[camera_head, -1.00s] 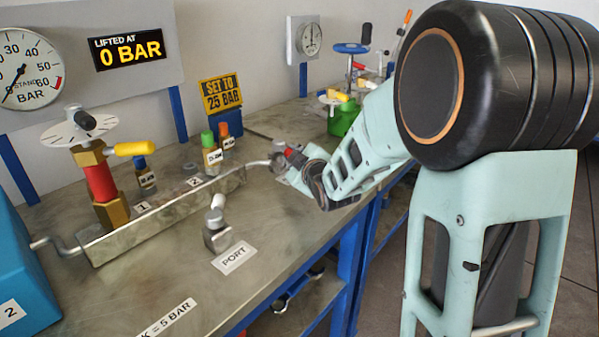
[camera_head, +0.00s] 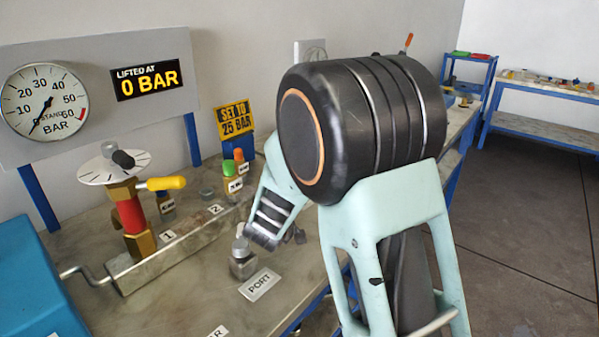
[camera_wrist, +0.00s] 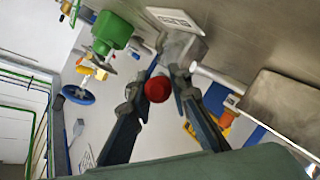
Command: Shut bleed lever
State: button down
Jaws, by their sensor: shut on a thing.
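A small grey metal block (camera_wrist: 183,48) with a red knob (camera_wrist: 155,89) shows in the wrist view, at the end of a pipe (camera_wrist: 213,77). I take the red knob to be the end of the bleed lever. My gripper (camera_wrist: 157,80) has one finger on each side of the red knob and is shut on it. The lever's own shaft is mostly hidden.
The pipe leads to a metal manifold (camera_head: 180,250), bearing a red-and-brass valve (camera_head: 130,215) with a yellow handle (camera_head: 165,183). A small fitting (camera_head: 243,258) stands by the PORT label (camera_head: 260,284), close to my wrist. The display (camera_head: 151,80) reads 0 BAR.

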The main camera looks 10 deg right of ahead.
jog(key=shift+a+m+h+p, duration=0.45)
jog(key=shift+m+h+p, duration=0.25)
jog(key=shift+p, duration=0.75)
jog(key=shift+g+p, duration=0.3)
jog(key=c, duration=1.8)
grip_release()
jog(key=shift+o, duration=0.2)
jog(key=v, duration=1.2)
jog(key=shift+a, duration=0.2)
jog(key=shift+f, duration=0.1)
